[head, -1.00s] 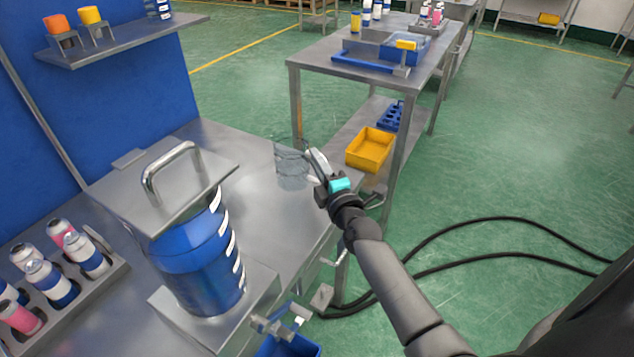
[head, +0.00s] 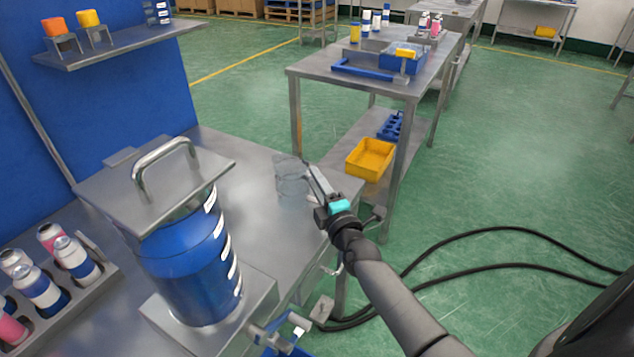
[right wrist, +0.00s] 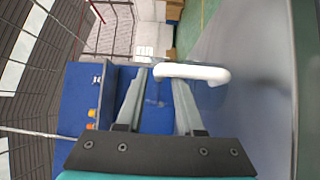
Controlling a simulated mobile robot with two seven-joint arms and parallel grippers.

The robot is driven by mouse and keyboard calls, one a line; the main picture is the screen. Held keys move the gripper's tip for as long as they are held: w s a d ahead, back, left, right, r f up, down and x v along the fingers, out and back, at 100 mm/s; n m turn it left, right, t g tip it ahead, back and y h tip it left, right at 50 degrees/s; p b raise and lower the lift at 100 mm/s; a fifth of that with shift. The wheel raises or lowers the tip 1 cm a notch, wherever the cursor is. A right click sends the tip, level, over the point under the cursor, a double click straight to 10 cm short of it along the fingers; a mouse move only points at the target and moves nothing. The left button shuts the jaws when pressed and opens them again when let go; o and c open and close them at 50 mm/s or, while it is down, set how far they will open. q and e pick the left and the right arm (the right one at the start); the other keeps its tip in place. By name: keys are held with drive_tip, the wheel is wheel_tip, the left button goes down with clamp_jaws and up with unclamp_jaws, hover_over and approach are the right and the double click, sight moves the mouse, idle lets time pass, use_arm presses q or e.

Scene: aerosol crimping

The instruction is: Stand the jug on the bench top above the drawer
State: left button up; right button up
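The clear glass jug (head: 291,178) stands upright on the metal bench top (head: 255,165), near its right edge. My right gripper (head: 308,168) is close beside the jug's right side in the head view. In the right wrist view my right gripper's fingers (right wrist: 160,95) are spread apart, with nothing seen clamped between them. A white curved bar (right wrist: 195,72), seemingly the jug's handle, crosses just by the fingertips; I cannot tell whether they touch. The drawer is not clearly made out under the bench edge. My left gripper is not in view.
A blue-filled vessel (head: 190,265) with a metal lid stands on the bench left of the jug. A rack of cans (head: 50,285) is farther left. A second table (head: 340,72) stands behind, with a yellow bin (head: 370,160) on its lower shelf. Bench top around the jug is clear.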

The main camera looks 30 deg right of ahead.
drive_tip(key=shift+o, duration=0.6)
drive_tip(key=s+a+p, duration=0.1)
drive_tip(key=s+p, duration=0.1)
drive_tip(key=s, duration=1)
drive_tip(key=shift+a+p, duration=0.3)
drive_tip(key=shift+a, duration=0.05)
drive_tip(key=shift+f, duration=0.1)
